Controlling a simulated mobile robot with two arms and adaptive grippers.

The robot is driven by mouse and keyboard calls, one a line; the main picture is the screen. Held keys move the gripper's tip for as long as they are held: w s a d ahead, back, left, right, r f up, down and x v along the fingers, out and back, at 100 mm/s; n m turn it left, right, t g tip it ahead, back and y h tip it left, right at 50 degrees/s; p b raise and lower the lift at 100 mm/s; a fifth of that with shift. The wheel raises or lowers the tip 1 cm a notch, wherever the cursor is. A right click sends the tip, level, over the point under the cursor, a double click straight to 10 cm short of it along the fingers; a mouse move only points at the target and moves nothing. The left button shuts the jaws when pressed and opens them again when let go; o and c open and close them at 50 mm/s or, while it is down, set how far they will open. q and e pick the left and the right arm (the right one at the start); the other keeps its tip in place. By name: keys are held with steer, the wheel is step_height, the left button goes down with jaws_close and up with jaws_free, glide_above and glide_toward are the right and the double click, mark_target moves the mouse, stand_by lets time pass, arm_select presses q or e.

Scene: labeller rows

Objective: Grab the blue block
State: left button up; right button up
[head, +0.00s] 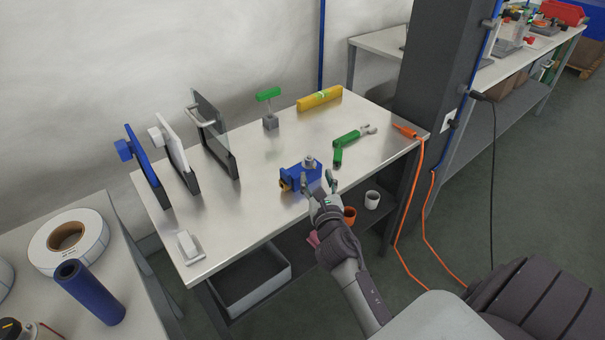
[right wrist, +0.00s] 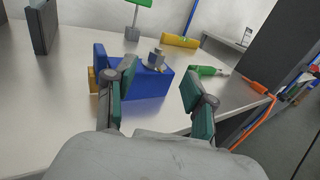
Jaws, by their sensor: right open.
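The blue block (head: 293,178) sits on the metal table near its front edge, with a grey fitting on top and a yellow-orange part at its left end. My right gripper (head: 319,184) is open at the block's front right side. In the right wrist view the blue block (right wrist: 148,86) lies beyond the fingers of my right gripper (right wrist: 157,95). The left finger overlaps the block in the picture, and the right finger is to its right. I cannot tell whether either finger touches it. My left gripper is not in view.
A green-handled T-shaped item (head: 269,107) stands behind. Upright panels (head: 214,132) stand on the left. A dark pillar (head: 430,70) rises at the right end.

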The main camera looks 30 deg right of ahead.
mark_target(310, 163)
steer(key=x, duration=0.7)
steer(key=shift+w+f, duration=0.25)
steer(key=shift+w, duration=0.1)
steer(key=shift+r, duration=0.1)
jaws_close()
